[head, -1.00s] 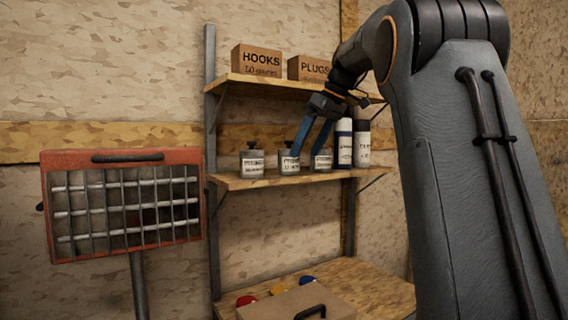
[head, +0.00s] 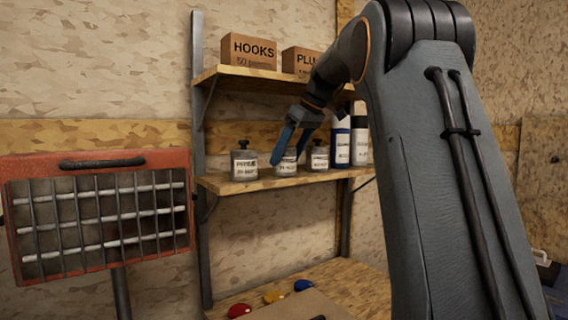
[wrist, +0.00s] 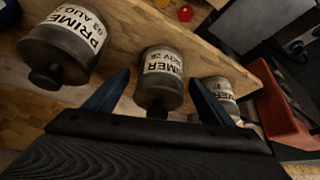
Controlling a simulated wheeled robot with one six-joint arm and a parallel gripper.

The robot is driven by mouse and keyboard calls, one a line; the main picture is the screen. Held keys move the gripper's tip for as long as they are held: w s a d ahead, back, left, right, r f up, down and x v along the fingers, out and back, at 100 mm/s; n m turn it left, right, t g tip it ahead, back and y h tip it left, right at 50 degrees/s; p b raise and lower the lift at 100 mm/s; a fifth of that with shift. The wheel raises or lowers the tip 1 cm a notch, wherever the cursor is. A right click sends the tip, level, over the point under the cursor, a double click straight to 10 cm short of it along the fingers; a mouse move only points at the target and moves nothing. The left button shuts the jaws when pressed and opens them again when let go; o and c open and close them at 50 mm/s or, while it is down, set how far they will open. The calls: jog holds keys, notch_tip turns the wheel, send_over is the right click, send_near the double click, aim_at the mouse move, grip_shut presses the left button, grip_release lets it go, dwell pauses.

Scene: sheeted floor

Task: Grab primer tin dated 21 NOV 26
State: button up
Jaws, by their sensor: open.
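Three grey primer tins with dark caps and white labels stand on the middle shelf. In the wrist view, the middle tin (wrist: 160,80) reads "PRIMER" and "NOV 2", with the rest of its date unclear. It also shows in the head view (head: 286,168), partly behind a blue finger. My gripper (wrist: 160,77) is open, with one blue finger on each side of this tin. Whether they touch it I cannot tell. The tin on the wrist view's left (wrist: 62,45) reads "PRIMER" and an AUG date. The third tin (wrist: 218,90) is partly hidden by a finger.
Two spray cans (head: 342,142) stand right of the tins on the middle shelf (head: 225,184). Boxes marked HOOKS (head: 249,50) and PLUGS sit on the upper shelf. Red, yellow and blue items lie on the lower board.

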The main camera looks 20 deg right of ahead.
jog(key=shift+x, duration=1.35)
jog(key=c, duration=1.4)
